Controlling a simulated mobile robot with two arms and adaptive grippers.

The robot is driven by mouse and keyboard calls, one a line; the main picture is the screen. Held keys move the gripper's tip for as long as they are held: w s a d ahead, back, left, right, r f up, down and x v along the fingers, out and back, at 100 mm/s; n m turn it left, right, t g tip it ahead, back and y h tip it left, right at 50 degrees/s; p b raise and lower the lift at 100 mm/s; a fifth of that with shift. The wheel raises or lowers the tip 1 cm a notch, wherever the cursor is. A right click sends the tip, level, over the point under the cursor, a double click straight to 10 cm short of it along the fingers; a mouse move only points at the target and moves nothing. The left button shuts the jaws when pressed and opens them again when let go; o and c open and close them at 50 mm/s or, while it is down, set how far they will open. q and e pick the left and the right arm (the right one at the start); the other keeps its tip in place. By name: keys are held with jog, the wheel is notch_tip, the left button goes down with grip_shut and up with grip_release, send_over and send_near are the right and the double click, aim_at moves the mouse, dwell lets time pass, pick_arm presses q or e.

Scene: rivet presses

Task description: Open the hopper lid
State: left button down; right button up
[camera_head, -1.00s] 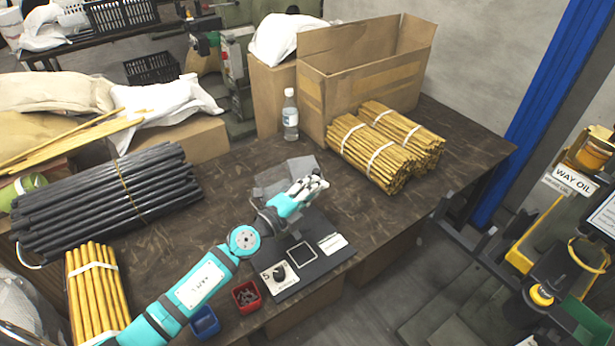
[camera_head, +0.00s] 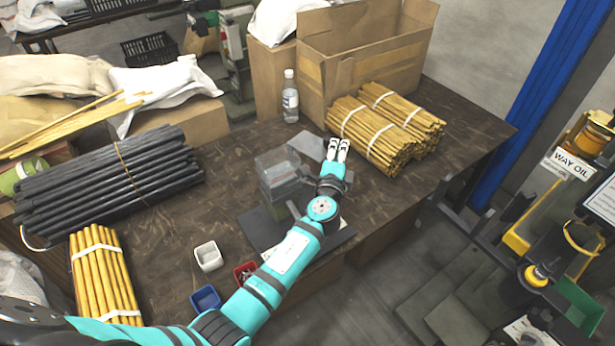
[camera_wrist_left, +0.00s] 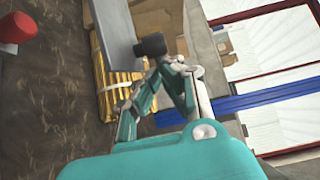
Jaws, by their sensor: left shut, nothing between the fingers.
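The hopper (camera_head: 279,172) is a clear, greyish box on the machine's dark base (camera_head: 262,232), left of my left forearm. A flat grey plate, which looks like the hopper lid (camera_head: 306,147), sticks out to the right of the box's top. In the left wrist view the grey plate (camera_wrist_left: 116,38) has a black knob (camera_wrist_left: 150,45) at its edge. My left gripper (camera_head: 338,148) is shut and empty, just right of the plate. In the wrist view its fingertips (camera_wrist_left: 164,70) are close to the knob; I cannot tell whether they touch. My right gripper is not in view.
Bundles of yellow sticks (camera_head: 370,141) lie just beyond my left gripper. A water bottle (camera_head: 290,97) and an open cardboard box (camera_head: 365,65) stand behind. White (camera_head: 207,256), blue (camera_head: 205,298) and red (camera_head: 245,271) bins are near the front edge. A red knob (camera_wrist_left: 16,27) shows in the wrist view.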

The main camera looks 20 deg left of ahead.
pick_arm(q)
jog(key=shift+w, duration=0.4)
dwell(0.6)
